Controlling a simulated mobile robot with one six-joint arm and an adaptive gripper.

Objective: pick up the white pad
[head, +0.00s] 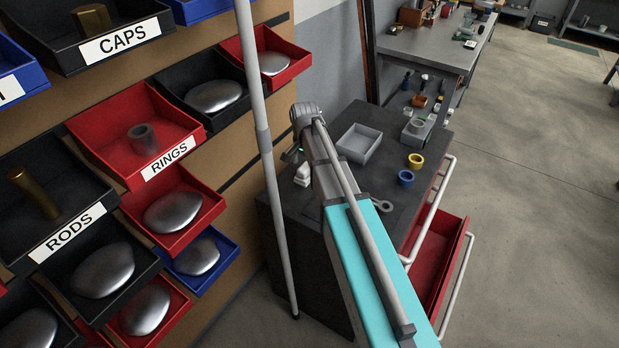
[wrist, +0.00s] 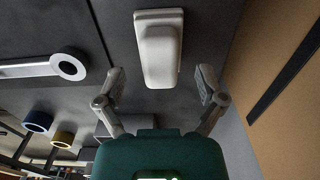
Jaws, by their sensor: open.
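The white pad (wrist: 160,52) is a rounded white block on a slightly wider flat base. It lies on the dark cabinet top (head: 330,221), near its left edge; in the head view the pad (head: 302,177) shows just left of my arm. My gripper (wrist: 160,84) is open and empty in the wrist view. Its two fingers are spread to either side of the pad's near end, apart from it. In the head view my gripper (head: 293,156) is small and dark, just above the pad in the picture, and its fingers are hard to make out.
A grey tray (head: 344,151), a yellow ring (head: 415,161), a blue ring (head: 406,178) and a grey ring-ended tool (head: 382,205) share the cabinet top. A grey pole (head: 265,150) stands left of the cabinet. A red drawer (head: 436,258) is open at its right. Wall bins hang at left.

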